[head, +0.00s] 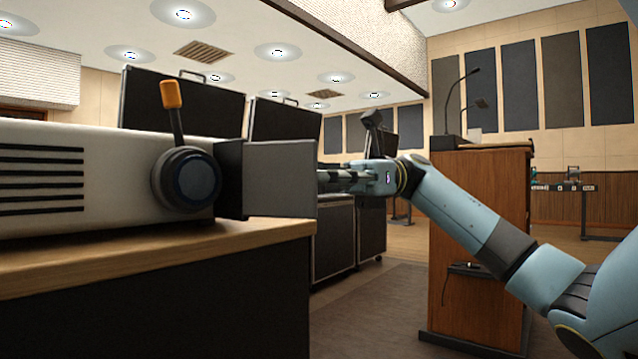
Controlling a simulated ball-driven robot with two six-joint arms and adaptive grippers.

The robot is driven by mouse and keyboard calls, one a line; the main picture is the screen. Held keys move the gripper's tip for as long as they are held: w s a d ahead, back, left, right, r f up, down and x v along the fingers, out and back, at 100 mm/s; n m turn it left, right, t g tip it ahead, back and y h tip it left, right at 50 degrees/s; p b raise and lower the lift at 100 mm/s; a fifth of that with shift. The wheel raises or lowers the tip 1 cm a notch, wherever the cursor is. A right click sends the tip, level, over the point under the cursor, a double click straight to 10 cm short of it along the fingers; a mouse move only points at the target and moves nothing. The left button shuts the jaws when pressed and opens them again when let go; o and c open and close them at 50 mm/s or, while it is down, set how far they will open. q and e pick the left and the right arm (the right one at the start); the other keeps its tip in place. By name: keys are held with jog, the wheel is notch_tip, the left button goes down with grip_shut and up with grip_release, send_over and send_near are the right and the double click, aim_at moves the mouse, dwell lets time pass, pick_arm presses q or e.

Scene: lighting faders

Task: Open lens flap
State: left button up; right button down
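A white projector-like box (120,150) with dark vent slots sits on the wooden counter at the left. Its side has a round dark hub (187,180) carrying a lever with an orange grip (171,95), which stands nearly upright. At the box's right end a flat grey flap (280,178) sticks out to the right, next to a darker housing. My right gripper (325,181) comes from the right, with its dark fingers at the flap's right edge. The fingertips are partly hidden there, so contact and finger gap are unclear. My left gripper is out of view.
The counter's wooden top (200,248) ends just below the flap. A wooden lectern (480,230) with a microphone stands behind my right arm. Black cases (333,240) stand behind the flap. The floor between counter and lectern is open.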

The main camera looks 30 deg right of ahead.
jog(key=shift+w, duration=0.35)
jog(key=c, duration=1.4)
grip_release()
jog(key=shift+w+a, duration=0.15)
jog(key=shift+o, duration=1.3)
jog(key=shift+w+a, duration=0.1)
jog(key=shift+a, duration=0.15)
jog(key=shift+d, duration=0.15)
jog(key=w+d, duration=0.1)
jog(key=d, duration=1.1)
